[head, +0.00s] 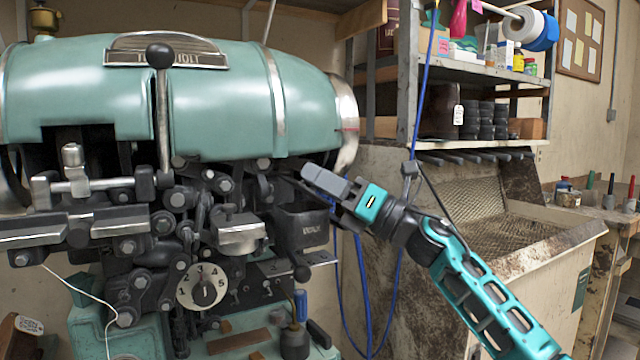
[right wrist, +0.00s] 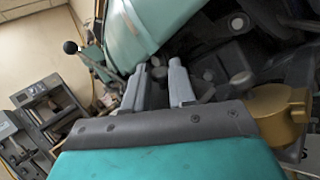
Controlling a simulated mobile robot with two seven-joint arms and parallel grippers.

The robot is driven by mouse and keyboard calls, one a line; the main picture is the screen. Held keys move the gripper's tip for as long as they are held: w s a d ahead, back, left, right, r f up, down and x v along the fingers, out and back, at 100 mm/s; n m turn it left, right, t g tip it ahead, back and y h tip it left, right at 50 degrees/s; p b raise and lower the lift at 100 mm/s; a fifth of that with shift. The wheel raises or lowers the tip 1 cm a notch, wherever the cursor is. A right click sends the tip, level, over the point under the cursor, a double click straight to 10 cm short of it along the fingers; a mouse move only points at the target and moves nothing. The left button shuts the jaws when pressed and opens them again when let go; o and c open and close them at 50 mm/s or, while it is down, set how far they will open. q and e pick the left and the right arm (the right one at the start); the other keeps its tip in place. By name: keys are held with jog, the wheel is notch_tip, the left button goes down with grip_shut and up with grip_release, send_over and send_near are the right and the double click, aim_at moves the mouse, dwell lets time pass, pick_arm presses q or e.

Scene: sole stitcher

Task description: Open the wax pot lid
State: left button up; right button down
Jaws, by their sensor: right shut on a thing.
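The wax pot (head: 302,232) is a dark box with pale lettering on its front, at the right side of the green stitching machine. Its dark lid meets the tips of my right gripper (head: 312,174) just above the pot, under the machine's green hood. The right gripper is shut on the lid's edge or handle; the exact contact is mostly hidden by the fingers. In the right wrist view the two grey fingers (right wrist: 160,82) reach in beside the green hood, with dark machine parts behind them. My left gripper is not in view.
The green machine (head: 100,95) fills the left, with a black ball-topped lever (head: 160,56) and a numbered dial (head: 202,287). Blue cables hang beside the wax pot. A dirty metal basin (head: 510,235) and a loaded shelf (head: 490,60) stand to the right.

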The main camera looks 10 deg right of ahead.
jog(key=c, duration=1)
grip_release()
jog(key=shift+d, duration=0.1)
jog(key=b+v, duration=0.2)
jog(key=v, duration=1)
jog(key=shift+s+d+f, duration=0.15)
jog(key=shift+s+d, duration=0.1)
jog(key=shift+d, duration=0.05)
jog(key=shift+f, duration=0.1)
